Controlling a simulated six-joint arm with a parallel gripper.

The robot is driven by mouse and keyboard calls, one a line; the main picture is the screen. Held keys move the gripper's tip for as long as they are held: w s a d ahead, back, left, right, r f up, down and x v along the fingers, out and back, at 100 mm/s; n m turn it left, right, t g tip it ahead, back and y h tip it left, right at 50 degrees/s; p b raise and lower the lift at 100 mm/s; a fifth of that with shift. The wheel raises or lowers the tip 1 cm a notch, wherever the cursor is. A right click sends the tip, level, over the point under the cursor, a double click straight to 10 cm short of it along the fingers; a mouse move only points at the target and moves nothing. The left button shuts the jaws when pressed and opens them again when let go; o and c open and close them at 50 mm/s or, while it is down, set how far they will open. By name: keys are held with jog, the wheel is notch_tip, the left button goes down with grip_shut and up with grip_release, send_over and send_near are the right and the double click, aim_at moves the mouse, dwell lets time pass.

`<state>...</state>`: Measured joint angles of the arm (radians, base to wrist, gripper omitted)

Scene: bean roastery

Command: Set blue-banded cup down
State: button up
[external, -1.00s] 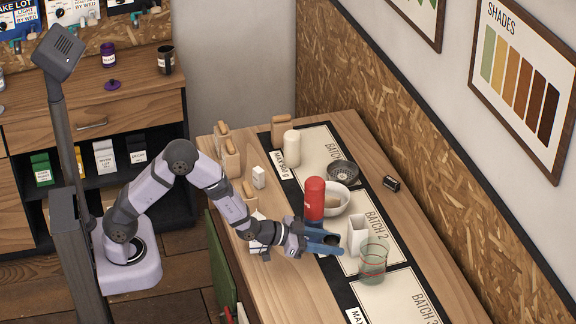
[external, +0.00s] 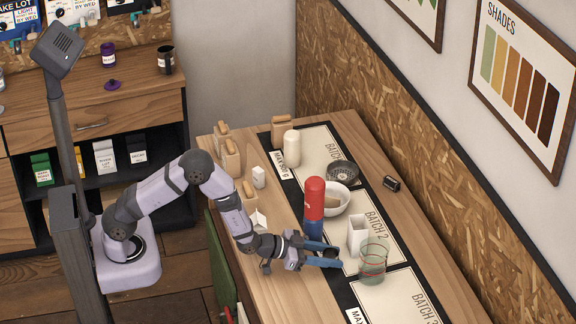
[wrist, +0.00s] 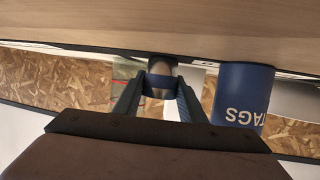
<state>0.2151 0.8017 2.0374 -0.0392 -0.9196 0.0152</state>
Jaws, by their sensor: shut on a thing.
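The blue-banded cup (external: 331,253) is small and dark in the external view, between the two blue fingers of my gripper (external: 328,255). In the wrist view, which looks upside down, the cup (wrist: 161,81) shows its dark blue band between the fingertips. My gripper (wrist: 162,88) is shut on it from both sides. The cup looks upright and very low over the wooden table near the dark mat edge. I cannot tell whether its base touches the table.
A red-and-blue canister (external: 314,205) stands just behind my gripper; its blue part (wrist: 243,95) is close on the right in the wrist view. A white open box (external: 357,235) and a glass beaker (external: 373,260) stand to the right. Bare table (external: 295,295) lies in front.

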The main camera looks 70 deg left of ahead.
jog(key=shift+f, duration=0.15)
jog(key=o, duration=1.1)
jog(key=shift+o, duration=0.2)
jog(key=shift+r, duration=0.2)
jog(key=shift+o, duration=0.4)
jog(key=b+v, duration=0.2)
jog(key=v, duration=1)
jog(key=shift+a, duration=0.1)
